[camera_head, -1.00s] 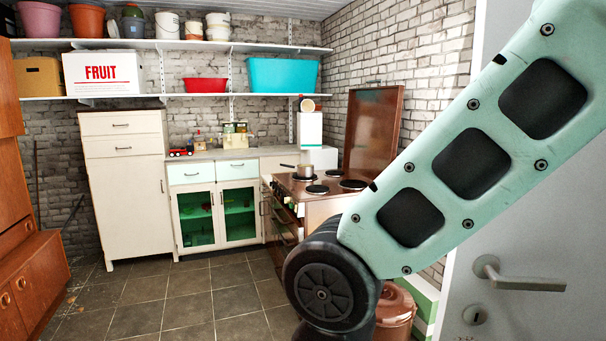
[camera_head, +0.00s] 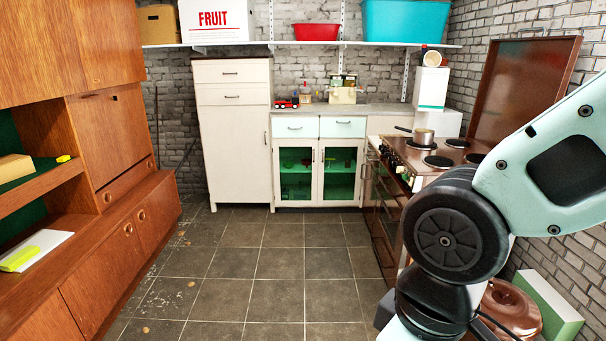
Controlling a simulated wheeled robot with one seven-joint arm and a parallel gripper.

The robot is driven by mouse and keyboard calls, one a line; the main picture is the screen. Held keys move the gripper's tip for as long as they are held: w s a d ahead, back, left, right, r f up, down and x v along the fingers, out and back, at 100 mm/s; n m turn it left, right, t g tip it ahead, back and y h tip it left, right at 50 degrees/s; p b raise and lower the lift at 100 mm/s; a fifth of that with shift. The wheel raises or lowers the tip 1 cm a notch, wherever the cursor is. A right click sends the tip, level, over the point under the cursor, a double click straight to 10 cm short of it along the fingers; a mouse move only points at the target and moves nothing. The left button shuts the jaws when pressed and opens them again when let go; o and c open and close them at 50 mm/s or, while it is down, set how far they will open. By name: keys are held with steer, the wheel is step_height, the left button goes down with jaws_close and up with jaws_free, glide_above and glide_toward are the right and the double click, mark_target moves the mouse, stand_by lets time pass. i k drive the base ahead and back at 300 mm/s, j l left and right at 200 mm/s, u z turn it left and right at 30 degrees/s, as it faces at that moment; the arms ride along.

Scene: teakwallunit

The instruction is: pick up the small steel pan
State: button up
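The small steel pan (camera_head: 424,137) stands upright on the brown stove (camera_head: 430,160), on the back-left hotplate as I see it. Its handle points left. It is well beyond my arm, and nothing hides it. My arm fills the lower right of the view. My gripper is outside the picture, so its state does not show.
A teak wall unit (camera_head: 120,215) stands along the left. A cream cabinet (camera_head: 232,135) and a low cupboard (camera_head: 318,170) stand at the back. A copper-coloured pot (camera_head: 508,308) sits right, below my arm.

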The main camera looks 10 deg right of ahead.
mark_target(423, 136)
steer(key=i, duration=2)
steer(key=i+j+z, duration=0.1)
steer(key=i+z, duration=0.3)
steer(key=i, duration=0.15)
steer(key=i+j+z, duration=0.25)
steer(key=i+z, duration=0.15)
steer(key=i+j+z, duration=1.25)
steer(key=j, duration=0.5)
steer(key=k+l, duration=0.05)
